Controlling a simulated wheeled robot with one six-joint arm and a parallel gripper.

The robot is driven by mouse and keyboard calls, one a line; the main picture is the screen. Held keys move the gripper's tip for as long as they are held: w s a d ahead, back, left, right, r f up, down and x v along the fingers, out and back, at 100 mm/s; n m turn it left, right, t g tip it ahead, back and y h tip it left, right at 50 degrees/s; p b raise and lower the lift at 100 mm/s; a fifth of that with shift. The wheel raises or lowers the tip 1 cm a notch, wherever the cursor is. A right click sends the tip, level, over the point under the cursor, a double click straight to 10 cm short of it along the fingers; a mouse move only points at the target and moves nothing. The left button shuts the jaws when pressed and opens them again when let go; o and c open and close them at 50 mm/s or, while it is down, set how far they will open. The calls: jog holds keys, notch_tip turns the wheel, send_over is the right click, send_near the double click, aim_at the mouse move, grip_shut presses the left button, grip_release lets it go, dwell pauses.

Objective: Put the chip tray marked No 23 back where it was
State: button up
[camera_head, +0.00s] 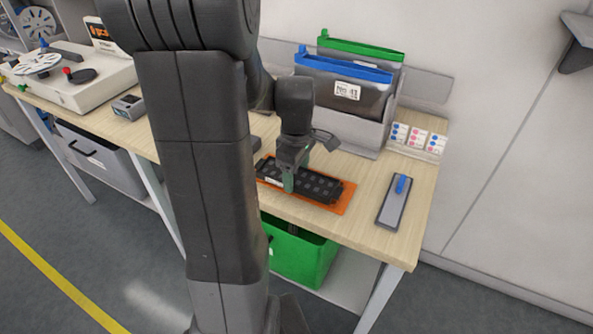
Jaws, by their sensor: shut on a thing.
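A black chip tray (320,187) with rows of pockets is over an orange mat (342,207) on the wooden bench. I cannot tell whether it touches the mat. Any number on it is too small to read. My gripper (289,186) points down and is shut on the tray near its left part. My arm hides some of the bench to the left of the tray.
A grey rack (366,134) behind holds a blue-edged bin marked No 41 (345,88) and a green-edged bin (365,49). A grey plate with a blue handle (394,203) lies right. A green crate (305,256) is below. A white machine (72,80) stands left.

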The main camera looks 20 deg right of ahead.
aim_at(297, 177)
jog(key=o, duration=1.1)
jog(key=shift+f, duration=0.15)
notch_tip(297, 177, up, 13)
jog(key=shift+r+p, duration=0.15)
jog(key=shift+p, duration=0.75)
notch_tip(297, 177, down, 14)
jog(key=shift+r+b, duration=0.25)
jog(key=shift+b, duration=0.7)
jog(key=shift+r+p, duration=0.35)
jog(key=shift+r, duration=0.25)
jog(key=shift+f, duration=0.15)
